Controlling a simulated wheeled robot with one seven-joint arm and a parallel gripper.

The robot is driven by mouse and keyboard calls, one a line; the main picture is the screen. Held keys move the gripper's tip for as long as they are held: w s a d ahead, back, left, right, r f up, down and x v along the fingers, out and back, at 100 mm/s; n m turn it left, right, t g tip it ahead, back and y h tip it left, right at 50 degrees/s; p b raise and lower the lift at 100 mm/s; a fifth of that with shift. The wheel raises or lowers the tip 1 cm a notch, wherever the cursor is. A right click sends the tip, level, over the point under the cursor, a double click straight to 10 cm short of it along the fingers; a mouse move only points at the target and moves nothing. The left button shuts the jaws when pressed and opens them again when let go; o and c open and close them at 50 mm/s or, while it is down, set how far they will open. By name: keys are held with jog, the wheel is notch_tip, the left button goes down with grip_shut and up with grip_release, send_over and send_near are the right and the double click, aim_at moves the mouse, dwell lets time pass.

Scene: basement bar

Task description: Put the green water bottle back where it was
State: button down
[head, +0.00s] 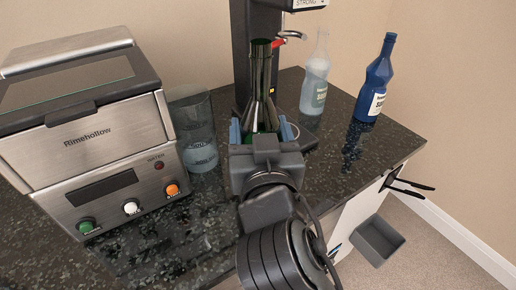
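The green water bottle (261,85) is dark green glass with a slim neck and stands upright in the head view, in front of the black machine. My gripper (262,132) has its two blue-padded fingers against the left and right sides of the bottle's wide lower body, with no clear gap. It looks shut on the bottle. My gripper hides the bottle's base, so I cannot tell whether it touches the counter (340,150).
A steel ice maker (95,140) and a clear container (200,150) are left. Behind is a black dispenser (240,50) with a tap. A clear bottle (315,80) and blue bottle (374,80) stand right, with bare counter before them. A grey bin (376,241) is below.

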jog(key=shift+a+f, duration=0.15)
jog(key=shift+f, duration=2)
jog(key=shift+c, duration=0.5)
grip_release()
jog(key=shift+f, duration=0.1)
jog(key=s+d+b, duration=0.1)
jog(key=s+b, duration=0.2)
jog(key=s, duration=0.9)
jog(key=shift+d, duration=0.25)
